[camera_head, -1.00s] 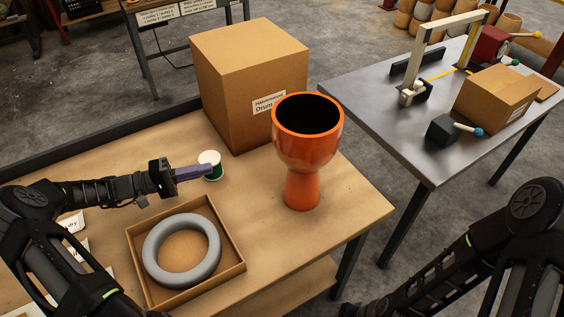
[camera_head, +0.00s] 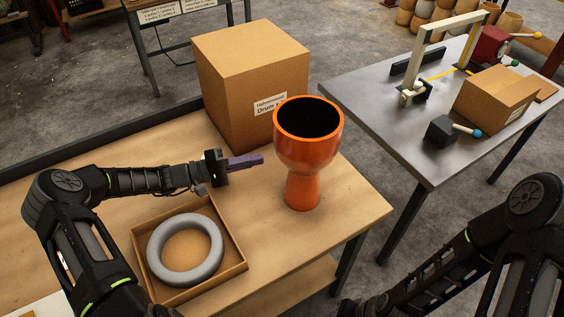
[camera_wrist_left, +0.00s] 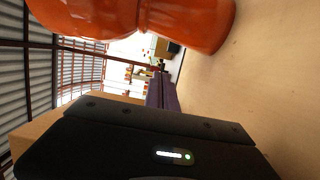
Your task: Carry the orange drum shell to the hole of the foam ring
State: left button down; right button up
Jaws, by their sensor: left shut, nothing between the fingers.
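The orange drum shell (camera_head: 306,155) stands upright on the wooden table, its wide dark mouth facing up. It also shows, sideways, along the top of the left wrist view (camera_wrist_left: 190,22). The grey foam ring (camera_head: 152,250) lies in a shallow cardboard tray (camera_head: 240,268) at the front left, its hole empty. My left gripper (camera_head: 258,159) is shut and empty, just left of the shell's waist and apart from it. Its purple fingers show in the left wrist view (camera_wrist_left: 162,95). My right arm shows at the lower right; its gripper is out of view.
A large cardboard box (camera_head: 245,85) stands behind the shell. Bare tabletop lies right of the shell.

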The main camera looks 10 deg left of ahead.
pick_arm(q)
jog(key=x, duration=0.6)
jog(key=s+d+p, duration=0.2)
jog(key=p, duration=0.1)
jog(key=shift+d+r, duration=0.15)
jog(key=shift+r, duration=0.1)
jog(key=shift+s+d+p, duration=0.25)
jog(key=shift+p, duration=0.05)
jog(key=shift+s+d+f, duration=0.1)
jog(key=shift+d+f, duration=0.05)
jog(key=shift+f, duration=0.1)
jog(key=shift+f, duration=0.1)
